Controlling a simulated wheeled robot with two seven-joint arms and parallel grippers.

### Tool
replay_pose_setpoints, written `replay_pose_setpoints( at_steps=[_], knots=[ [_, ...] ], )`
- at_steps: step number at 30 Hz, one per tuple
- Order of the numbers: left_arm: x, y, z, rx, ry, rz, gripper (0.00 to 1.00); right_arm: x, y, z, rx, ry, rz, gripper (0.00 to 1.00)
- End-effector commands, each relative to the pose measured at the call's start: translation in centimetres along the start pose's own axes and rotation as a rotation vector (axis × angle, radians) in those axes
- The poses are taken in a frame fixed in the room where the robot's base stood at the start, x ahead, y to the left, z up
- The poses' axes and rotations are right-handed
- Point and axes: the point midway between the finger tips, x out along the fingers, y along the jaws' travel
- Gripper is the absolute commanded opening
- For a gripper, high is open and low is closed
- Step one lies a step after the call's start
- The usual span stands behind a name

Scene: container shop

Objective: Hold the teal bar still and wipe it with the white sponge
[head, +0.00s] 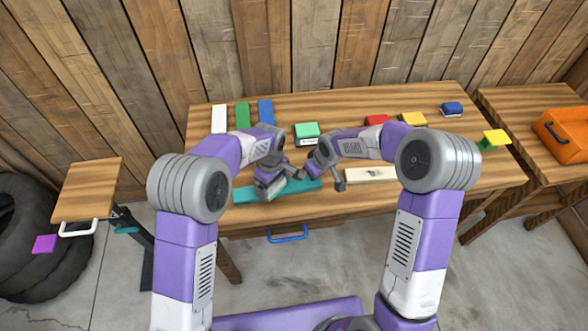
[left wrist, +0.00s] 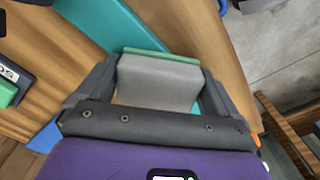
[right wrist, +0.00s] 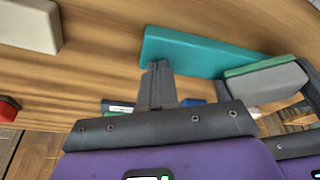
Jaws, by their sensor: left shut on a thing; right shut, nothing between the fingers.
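The teal bar (head: 243,196) lies along the front of the table, partly hidden by my left gripper; it also shows in the left wrist view (left wrist: 105,25) and the right wrist view (right wrist: 195,52). My left gripper (head: 273,186) is shut on the white sponge (left wrist: 155,80), a greyish-white block with a green layer. The sponge is over the bar; I cannot tell whether they touch. It also shows in the right wrist view (right wrist: 265,82). My right gripper (right wrist: 158,80) is shut and empty, close to the bar's right end; contact is unclear.
A cream block (head: 370,174) lies right of the bar. A green-topped labelled block (head: 307,131) stands behind the grippers. White, green and blue strips (head: 265,110) lie at the back left. Red (head: 376,121) and yellow (head: 412,119) blocks are at the back right.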

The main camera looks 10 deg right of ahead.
Motion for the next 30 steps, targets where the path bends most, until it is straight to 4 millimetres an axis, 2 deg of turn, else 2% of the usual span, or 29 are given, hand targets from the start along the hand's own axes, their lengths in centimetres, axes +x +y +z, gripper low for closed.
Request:
replay_pose_setpoints(
  at_steps=[1, 11, 24, 30],
  knots=[
    [0.1, 0.1, 0.2, 0.001, -0.001, -0.001, 0.7, 0.5, -0.2, 0.6, 0.001, -0.017, -0.007, 0.0],
    [-0.3, 0.1, 0.1, 0.0, 0.0, 0.0, 0.7, 0.5, -0.2, 0.6, 0.001, -0.017, -0.006, 0.0],
    [-4.7, 0.2, 0.0, -0.001, 0.001, 0.002, 0.7, 0.5, -0.2, 0.6, 0.001, -0.017, -0.006, 0.0],
    [-6.0, 0.2, 0.1, 0.0, 0.001, 0.001, 0.7, 0.5, -0.2, 0.6, 0.001, -0.017, -0.006, 0.0]
  ],
)
